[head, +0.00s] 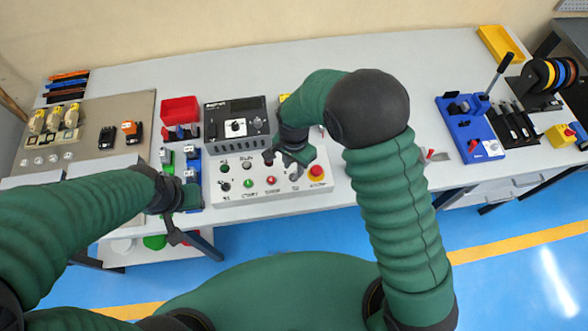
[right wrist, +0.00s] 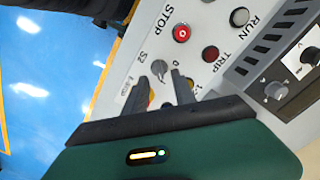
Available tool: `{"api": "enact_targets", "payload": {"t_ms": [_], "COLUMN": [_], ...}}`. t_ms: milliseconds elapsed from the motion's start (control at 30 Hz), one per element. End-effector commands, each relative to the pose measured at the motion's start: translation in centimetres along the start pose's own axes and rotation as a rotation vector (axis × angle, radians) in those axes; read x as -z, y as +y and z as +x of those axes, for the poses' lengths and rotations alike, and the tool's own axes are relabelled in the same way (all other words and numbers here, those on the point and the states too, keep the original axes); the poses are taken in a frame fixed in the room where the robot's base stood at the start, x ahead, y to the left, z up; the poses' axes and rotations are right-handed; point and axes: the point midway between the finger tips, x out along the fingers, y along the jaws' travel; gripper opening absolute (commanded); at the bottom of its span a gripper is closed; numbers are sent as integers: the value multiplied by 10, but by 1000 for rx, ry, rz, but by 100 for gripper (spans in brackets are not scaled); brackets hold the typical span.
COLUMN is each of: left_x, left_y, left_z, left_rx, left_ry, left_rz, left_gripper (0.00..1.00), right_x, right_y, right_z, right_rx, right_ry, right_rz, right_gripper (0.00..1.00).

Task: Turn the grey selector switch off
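The grey selector switch (right wrist: 159,68), a small round knob marked S2, sits on the light grey control panel (head: 230,196). It shows in the right wrist view just beyond and between my right gripper's fingertips. Which way its handle points is hard to read. In the head view the right gripper and its fingers partly cover it. My right gripper (head: 282,163) is over the right part of the panel, fingers apart and empty; they also show in the right wrist view (right wrist: 160,82). I cannot tell whether they touch the knob. My left gripper (head: 180,222) is by the table's front edge, its fingers unclear.
The red STOP button (right wrist: 181,33) and the dark red TRIP lamp (right wrist: 210,54) are close to the selector. The red emergency stop (head: 316,172) is at the panel's right end. A black unit (head: 238,122) stands behind, a blue fixture (head: 470,128) far right.

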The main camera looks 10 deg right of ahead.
Motion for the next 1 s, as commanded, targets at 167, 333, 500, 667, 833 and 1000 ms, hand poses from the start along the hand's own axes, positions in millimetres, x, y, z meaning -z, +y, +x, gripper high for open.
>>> {"api": "enact_targets", "payload": {"t_ms": [167,333,500,667,833,1000], "left_x": [1,1,1,1,1,1], "left_y": [0,0,0,0,0,0], "left_z": [-3,-3,-3,-3,-3,-3], "left_rx": [0,0,0,0,0,0], "left_ry": [0,0,0,0,0,0], "left_rz": [0,0,0,0,0,0], "left_gripper": [36,36,36,36,36,36], "right_x": [-1,-1,0,0,0,0], "right_y": [1,0,0,0,0,-1], "right_z": [29,37,37,37,36,36], "right_rx": [-1,2,2,2,2,3], "right_ry": [-1,0,1,1,1,1], "right_rz": [-1,-1,-1,-1,-1,-1], "right_gripper": [32,32,32,12,0,0]}}
